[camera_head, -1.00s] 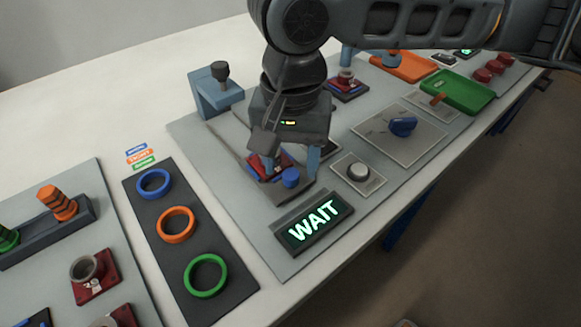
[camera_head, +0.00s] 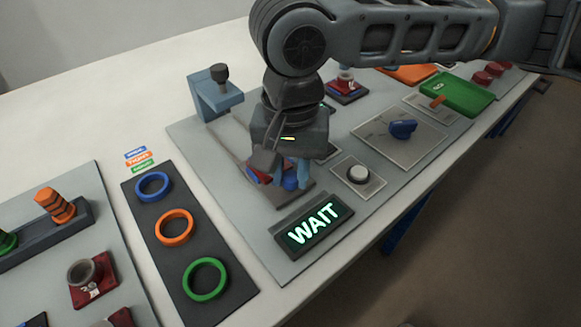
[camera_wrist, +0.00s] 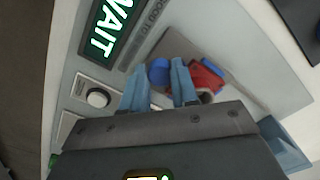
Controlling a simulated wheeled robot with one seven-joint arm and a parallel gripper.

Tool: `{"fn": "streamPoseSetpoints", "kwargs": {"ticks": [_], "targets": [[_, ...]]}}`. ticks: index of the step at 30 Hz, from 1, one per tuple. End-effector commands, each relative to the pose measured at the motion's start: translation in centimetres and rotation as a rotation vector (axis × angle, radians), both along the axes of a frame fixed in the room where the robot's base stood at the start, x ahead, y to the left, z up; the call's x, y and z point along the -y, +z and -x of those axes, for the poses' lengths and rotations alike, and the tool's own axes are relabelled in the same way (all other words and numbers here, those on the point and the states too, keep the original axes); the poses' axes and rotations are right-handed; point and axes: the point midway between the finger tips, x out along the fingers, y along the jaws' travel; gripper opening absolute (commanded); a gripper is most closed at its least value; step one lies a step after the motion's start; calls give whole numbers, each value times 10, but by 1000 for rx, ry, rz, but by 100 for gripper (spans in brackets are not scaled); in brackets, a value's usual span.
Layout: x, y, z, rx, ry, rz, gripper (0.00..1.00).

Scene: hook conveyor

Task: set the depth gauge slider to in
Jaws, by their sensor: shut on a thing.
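A short round blue knob (camera_head: 290,181), which looks like the depth gauge slider's handle, stands on a grey plate in front of a red part (camera_head: 259,174). My gripper (camera_head: 291,180) points down over it, with one finger on either side. In the wrist view the blue knob (camera_wrist: 159,70) shows between my two blue fingers (camera_wrist: 160,88), which are shut on it. The red part (camera_wrist: 208,74) lies just beside one finger, with a blue piece at its edge. My gripper's body hides most of the plate, and no slider mark can be read.
A lit WAIT sign (camera_head: 314,226) stands in front of my gripper, with a white push button (camera_head: 358,174) to its right. A blue bracket (camera_head: 214,96) with a dark knob rises behind on the left. A blue rotary knob (camera_head: 402,129) and a green tray (camera_head: 457,92) lie further right.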

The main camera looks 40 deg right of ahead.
Motion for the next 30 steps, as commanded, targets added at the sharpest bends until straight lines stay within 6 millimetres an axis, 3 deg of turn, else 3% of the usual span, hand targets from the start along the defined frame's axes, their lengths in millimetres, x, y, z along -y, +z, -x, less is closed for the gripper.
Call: {"fn": "streamPoseSetpoints", "kwargs": {"ticks": [14, 24, 30], "targets": [[0, 1, -4, 1, 0, -1, 0], [-2, 4, -68, 2, -3, -4, 0], [-1, 2, -91, 1, -1, -2, 0]]}}
